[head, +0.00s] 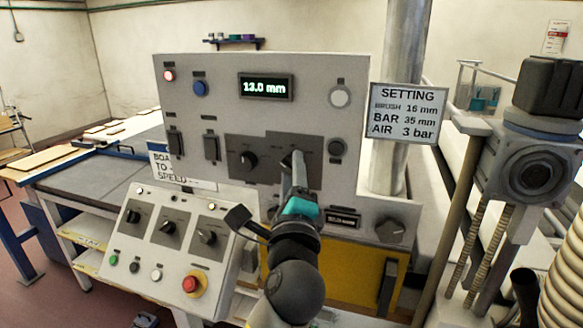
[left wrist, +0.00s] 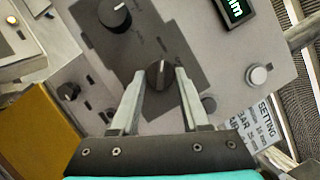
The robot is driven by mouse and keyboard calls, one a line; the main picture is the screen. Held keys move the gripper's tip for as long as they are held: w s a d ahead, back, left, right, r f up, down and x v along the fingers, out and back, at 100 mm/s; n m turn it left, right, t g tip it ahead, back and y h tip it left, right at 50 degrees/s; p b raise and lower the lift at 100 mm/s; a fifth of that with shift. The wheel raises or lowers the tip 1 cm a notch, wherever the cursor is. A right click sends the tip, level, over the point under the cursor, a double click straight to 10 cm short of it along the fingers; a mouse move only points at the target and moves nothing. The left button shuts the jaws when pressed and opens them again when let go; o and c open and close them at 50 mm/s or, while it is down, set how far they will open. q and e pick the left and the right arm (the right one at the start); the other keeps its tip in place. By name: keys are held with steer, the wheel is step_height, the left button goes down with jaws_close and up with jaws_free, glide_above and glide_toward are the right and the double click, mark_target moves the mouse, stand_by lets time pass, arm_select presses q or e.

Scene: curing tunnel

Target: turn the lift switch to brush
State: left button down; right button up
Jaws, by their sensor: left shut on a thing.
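My left gripper (head: 297,156) reaches the upright grey control panel (head: 210,105). It is shut on a black rotary switch (left wrist: 160,75) on the right dark plate. In the left wrist view, the fingers of the left gripper (left wrist: 160,71) stand on both sides of this switch, and its pale pointer mark shows between them. In the head view the fingers mostly hide the switch. Its labels are too small to read, so its setting and whether it is the lift switch cannot be told. My right gripper is not in view.
A second black knob (head: 247,160) sits just left. The display (head: 265,87) reads 13.0 mm. A lower sloped console (head: 160,275) has several knobs and a red emergency button (head: 190,284).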

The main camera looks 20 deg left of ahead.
arm_select(q)
steer(key=shift+n, duration=0.4)
steer(key=shift+c, duration=1.9)
jaws_free()
